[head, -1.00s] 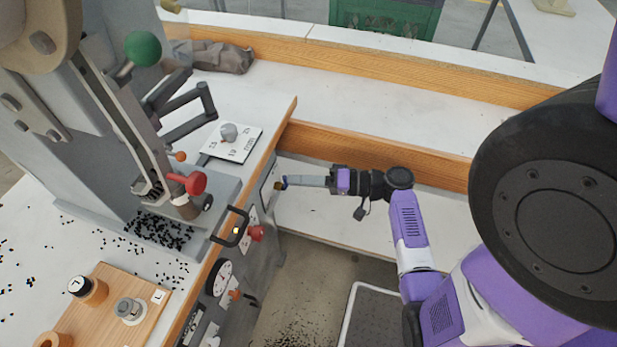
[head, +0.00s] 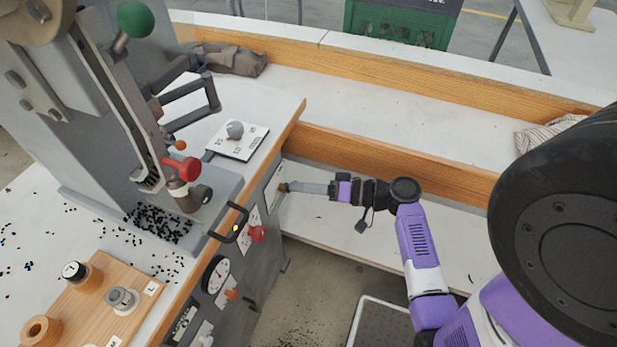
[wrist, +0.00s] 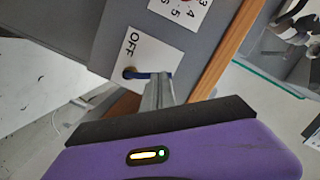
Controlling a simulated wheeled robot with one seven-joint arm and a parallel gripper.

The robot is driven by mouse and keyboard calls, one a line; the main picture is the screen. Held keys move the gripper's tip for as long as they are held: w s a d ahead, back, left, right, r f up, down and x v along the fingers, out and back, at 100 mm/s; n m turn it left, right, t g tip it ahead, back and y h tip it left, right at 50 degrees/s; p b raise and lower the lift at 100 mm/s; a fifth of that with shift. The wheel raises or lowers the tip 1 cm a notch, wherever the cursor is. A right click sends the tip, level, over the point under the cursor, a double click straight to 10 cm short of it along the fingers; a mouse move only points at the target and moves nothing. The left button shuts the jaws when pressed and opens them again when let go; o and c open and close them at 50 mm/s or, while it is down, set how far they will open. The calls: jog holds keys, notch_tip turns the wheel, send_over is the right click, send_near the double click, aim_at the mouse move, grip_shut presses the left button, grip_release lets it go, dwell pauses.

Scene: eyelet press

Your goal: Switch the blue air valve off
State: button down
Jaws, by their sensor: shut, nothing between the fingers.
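The blue air valve shows in the wrist view as a blue lever (wrist: 147,75) on a brass stem, on a white plate (wrist: 150,52) marked OFF. The lever extends from the stem toward the right of that picture, beside the OFF lettering. My gripper (wrist: 158,80) is shut and empty, its fingertips at the lever, overlapping its right part; I cannot tell whether they touch. In the head view my gripper (head: 290,187) reaches left to the bench's side panel. There the brass part (head: 282,188) shows at the fingertips, and the blue lever is mostly hidden.
On the same side panel are a black handle (head: 234,223), a red knob (head: 257,233) and a gauge (head: 216,274). A dial plate (head: 238,141) lies on the bench top above. A low white shelf (head: 335,240) runs below my arm.

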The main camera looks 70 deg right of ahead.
jog(key=shift+a+f+n+h+b, duration=0.3)
jog(key=shift+a+n+b, duration=0.25)
jog(key=shift+n+b, duration=0.6)
jog(key=shift+a+f+n+h+b, duration=0.25)
jog(key=shift+a+n+b, duration=0.45)
jog(key=shift+b, duration=0.75)
jog(key=shift+a+f+n+g+h+b, duration=0.1)
jog(key=shift+a+f+n+h+b, duration=0.2)
jog(key=shift+n+b, duration=0.7)
jog(key=shift+a+f+n+g+h+b, duration=0.15)
jog(key=shift+f+n+b, duration=0.3)
jog(key=shift+b, duration=1)
jog(key=shift+a+f+n+g+h+b, duration=0.1)
jog(key=shift+f+n+h+b, duration=0.15)
jog(key=shift+n+b, duration=0.75)
jog(key=shift+m, duration=0.3)
